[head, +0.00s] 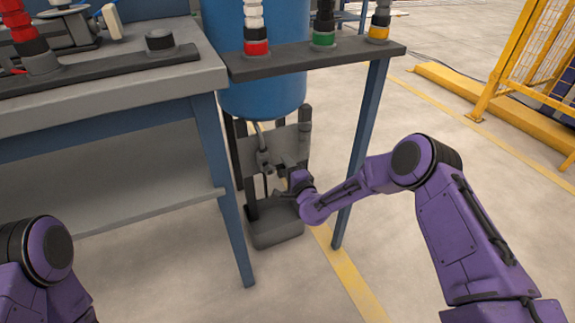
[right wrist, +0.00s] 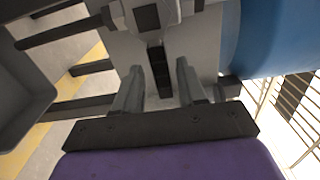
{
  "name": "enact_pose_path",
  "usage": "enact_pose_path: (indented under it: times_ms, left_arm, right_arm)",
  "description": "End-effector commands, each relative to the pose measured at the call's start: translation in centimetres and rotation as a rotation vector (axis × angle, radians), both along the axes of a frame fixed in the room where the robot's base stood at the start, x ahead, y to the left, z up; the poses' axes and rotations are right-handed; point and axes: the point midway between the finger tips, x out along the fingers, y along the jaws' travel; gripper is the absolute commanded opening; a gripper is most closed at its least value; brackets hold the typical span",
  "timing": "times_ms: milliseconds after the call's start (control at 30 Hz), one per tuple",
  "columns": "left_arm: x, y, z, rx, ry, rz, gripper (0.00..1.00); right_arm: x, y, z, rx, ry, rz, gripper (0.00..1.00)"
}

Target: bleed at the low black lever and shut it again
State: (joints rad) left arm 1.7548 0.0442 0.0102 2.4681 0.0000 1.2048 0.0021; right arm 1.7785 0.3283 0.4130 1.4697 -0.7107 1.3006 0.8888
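The low black lever (right wrist: 158,70) shows in the right wrist view. It hangs from a grey valve body (right wrist: 118,14) in front of a grey plate. My right gripper (right wrist: 157,75) has its two grey fingers apart, one on each side of the lever, with a visible gap on both sides. In the head view my right gripper (head: 283,190) is low under the blue tank (head: 262,100), at the grey valve (head: 265,160); the lever cannot be made out there. My left gripper is out of view; only a purple left arm link shows at lower left.
A grey bin (head: 276,230) stands on the floor below the valve; it also shows in the right wrist view (right wrist: 20,95). A workbench (head: 110,90) is at left. A blue table leg (head: 360,150) stands close by my right forearm. Open floor lies to the right.

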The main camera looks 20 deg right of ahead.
Motion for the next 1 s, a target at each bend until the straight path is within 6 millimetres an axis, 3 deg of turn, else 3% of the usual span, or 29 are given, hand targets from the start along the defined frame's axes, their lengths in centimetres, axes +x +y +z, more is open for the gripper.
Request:
enact_pose_path:
  times_ms: [333,700,833,1000]
  left_arm:
    - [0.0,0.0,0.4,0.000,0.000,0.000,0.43]
    - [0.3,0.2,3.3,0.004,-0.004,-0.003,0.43]
    - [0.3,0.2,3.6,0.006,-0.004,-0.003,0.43]
    - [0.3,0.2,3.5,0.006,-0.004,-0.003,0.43]
  right_arm:
    - [-0.5,-0.2,0.4,-0.003,-0.004,-0.002,0.41]
    - [-8.5,-1.1,0.5,-0.001,-0.001,-0.001,0.41]
    - [-10.0,-1.3,0.3,-0.002,-0.001,-0.002,0.41]
    - [-10.4,-1.3,0.2,-0.002,-0.004,-0.002,0.41]
